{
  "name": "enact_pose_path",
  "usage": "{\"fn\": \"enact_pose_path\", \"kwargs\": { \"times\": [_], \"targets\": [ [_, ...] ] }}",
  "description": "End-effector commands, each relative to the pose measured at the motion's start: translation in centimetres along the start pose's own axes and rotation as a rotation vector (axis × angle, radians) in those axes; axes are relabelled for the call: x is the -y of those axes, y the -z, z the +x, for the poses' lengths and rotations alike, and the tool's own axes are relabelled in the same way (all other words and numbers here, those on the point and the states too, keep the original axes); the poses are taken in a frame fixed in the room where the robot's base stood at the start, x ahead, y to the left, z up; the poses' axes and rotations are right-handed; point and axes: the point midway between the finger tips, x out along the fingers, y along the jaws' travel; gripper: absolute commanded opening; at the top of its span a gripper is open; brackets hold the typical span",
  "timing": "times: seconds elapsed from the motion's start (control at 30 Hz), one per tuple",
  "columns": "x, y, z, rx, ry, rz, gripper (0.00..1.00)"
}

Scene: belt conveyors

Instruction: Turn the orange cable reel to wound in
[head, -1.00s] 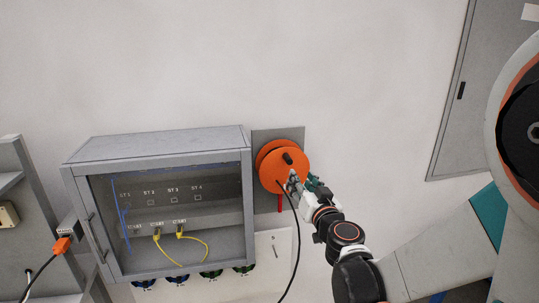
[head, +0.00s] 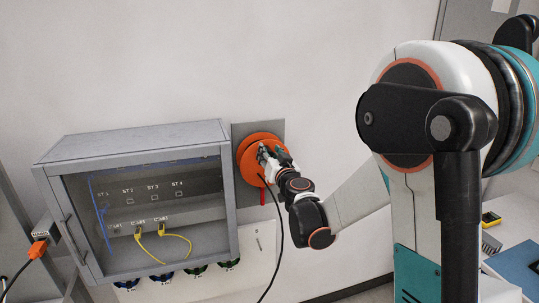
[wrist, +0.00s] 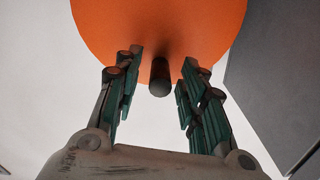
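The orange cable reel (head: 246,151) is mounted on a grey plate on the wall, right of a glass-fronted cabinet. In the wrist view the reel's orange face (wrist: 160,28) fills the top, and its dark crank knob (wrist: 159,78) points toward the camera. My gripper (wrist: 158,92) is open, with one finger on each side of the knob and visible gaps between them. In the head view my gripper (head: 268,152) is in front of the reel and covers the knob. A black cable (head: 281,225) hangs down from the reel.
The grey cabinet (head: 140,140) with yellow cables inside stands close left of the reel. A white panel (head: 258,250) is below the reel. An orange plug (head: 38,249) is at the far left. The wall above the reel is clear.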

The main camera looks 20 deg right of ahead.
Motion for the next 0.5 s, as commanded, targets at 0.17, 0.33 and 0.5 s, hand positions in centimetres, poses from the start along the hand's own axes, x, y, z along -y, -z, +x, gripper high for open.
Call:
{"fn": "enact_pose_path", "kwargs": {
  "times": [0.17, 0.33, 0.5],
  "targets": [
    [0.01, 0.00, 0.41, 0.000, 0.000, 0.000, 0.38],
    [0.01, 0.01, 0.38, 0.000, 0.000, 0.000, 0.38],
    [0.01, 0.01, 0.37, 0.000, 0.000, 0.000, 0.00]
  ]
}}
